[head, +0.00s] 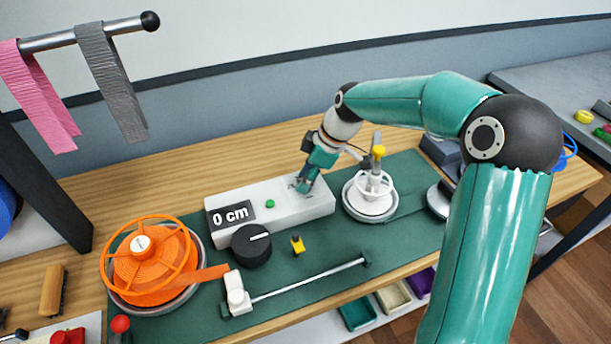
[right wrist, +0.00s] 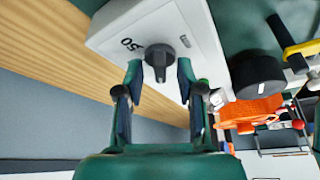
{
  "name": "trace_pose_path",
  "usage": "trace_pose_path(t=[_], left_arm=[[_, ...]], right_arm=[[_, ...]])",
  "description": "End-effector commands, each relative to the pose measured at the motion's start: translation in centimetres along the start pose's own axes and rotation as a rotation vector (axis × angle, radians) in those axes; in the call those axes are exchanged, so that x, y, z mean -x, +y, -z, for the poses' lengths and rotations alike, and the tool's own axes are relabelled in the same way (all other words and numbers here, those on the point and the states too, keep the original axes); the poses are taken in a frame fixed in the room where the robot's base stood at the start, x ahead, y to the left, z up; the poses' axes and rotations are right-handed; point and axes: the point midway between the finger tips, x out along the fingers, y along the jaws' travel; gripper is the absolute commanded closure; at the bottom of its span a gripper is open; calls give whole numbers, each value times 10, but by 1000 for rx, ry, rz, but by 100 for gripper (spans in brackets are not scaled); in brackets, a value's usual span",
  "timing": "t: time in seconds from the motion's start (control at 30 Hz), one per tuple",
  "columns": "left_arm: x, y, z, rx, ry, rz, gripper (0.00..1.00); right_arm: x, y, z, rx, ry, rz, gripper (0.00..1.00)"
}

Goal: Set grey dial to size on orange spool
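The grey dial (right wrist: 160,60) is a small dark knob on the white box (head: 275,207), with an upside-down number beside it in the right wrist view. My right gripper (right wrist: 159,72) is open, one finger on each side of the dial with visible gaps; contact is not clear. In the head view my right gripper (head: 304,184) is over the right part of the box and hides the dial. The box display (head: 231,216) reads 0 cm. The orange spool (head: 150,262) sits at the left on a round base; its hub label is too small to read. My left gripper is not in view.
A black knob (head: 252,246) stands at the box's front. A white piece (head: 237,293) with a thin rod, a yellow piece (head: 297,244) and a white reel (head: 371,194) are on the green mat (head: 330,240). Pink and grey straps hang at upper left.

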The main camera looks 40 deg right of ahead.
Motion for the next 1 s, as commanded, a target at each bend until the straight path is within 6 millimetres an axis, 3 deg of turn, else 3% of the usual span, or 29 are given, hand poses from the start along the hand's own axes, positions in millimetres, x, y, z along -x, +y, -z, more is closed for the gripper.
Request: trace_pose_path(t=[0.1,0.33,0.73,1.0], left_arm=[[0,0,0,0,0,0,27],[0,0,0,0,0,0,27],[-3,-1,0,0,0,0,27],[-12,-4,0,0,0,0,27]], right_arm=[[0,0,0,0,0,0,64],[0,0,0,0,0,0,100],[0,0,0,-22,1,-12,100],[-1,0,1,-134,3,-61,100]])
